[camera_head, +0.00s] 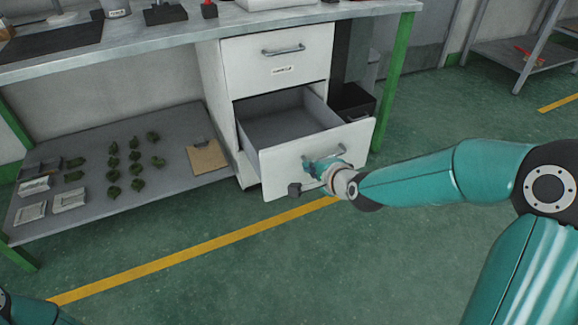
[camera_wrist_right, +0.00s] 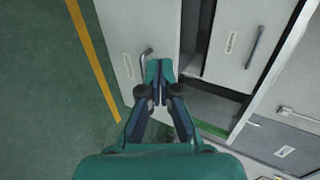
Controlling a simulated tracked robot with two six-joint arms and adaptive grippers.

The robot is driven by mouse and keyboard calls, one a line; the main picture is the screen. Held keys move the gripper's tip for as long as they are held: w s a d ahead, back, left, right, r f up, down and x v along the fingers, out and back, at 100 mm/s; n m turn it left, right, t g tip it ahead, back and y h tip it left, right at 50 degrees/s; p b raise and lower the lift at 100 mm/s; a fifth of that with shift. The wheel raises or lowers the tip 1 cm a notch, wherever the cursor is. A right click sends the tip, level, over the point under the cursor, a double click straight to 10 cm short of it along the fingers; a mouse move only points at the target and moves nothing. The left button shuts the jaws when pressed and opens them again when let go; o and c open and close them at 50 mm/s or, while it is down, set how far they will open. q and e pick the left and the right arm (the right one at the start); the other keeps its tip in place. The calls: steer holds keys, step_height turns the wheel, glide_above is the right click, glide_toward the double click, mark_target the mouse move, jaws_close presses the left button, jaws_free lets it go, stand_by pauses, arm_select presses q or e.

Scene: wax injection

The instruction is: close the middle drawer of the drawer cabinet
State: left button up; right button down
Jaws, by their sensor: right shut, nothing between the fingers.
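The white drawer cabinet (camera_head: 214,95) stands under the workbench. Its top drawer (camera_head: 275,62) is shut. The drawer below it, the middle drawer (camera_head: 310,157), is pulled well out, and its grey inside looks empty. Its front also shows in the right wrist view (camera_wrist_right: 122,25), with the drawer's handle (camera_wrist_right: 146,52) just left of my fingers. My right gripper (camera_head: 312,172) is shut and empty at the outer face of this drawer front, over the handle area. It also shows in the wrist view (camera_wrist_right: 159,75). I cannot tell whether the fingers touch the front. My left gripper is not in view.
A low shelf (camera_head: 110,205) left of the cabinet holds several dark green pieces, packets and a clipboard (camera_head: 207,157). A black bin (camera_head: 352,101) stands behind the open drawer's right side, near a green table leg (camera_head: 399,75). The green floor in front is clear.

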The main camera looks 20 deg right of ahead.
steer(key=b, duration=0.2)
glide_toward(284, 151)
step_height(284, 151, down, 4)
steer(key=w, duration=0.4)
steer(key=shift+w+a+r, duration=0.1)
steer(key=shift+w+r, duration=0.2)
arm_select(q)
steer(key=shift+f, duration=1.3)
arm_select(e)
steer(key=shift+w, duration=0.65)
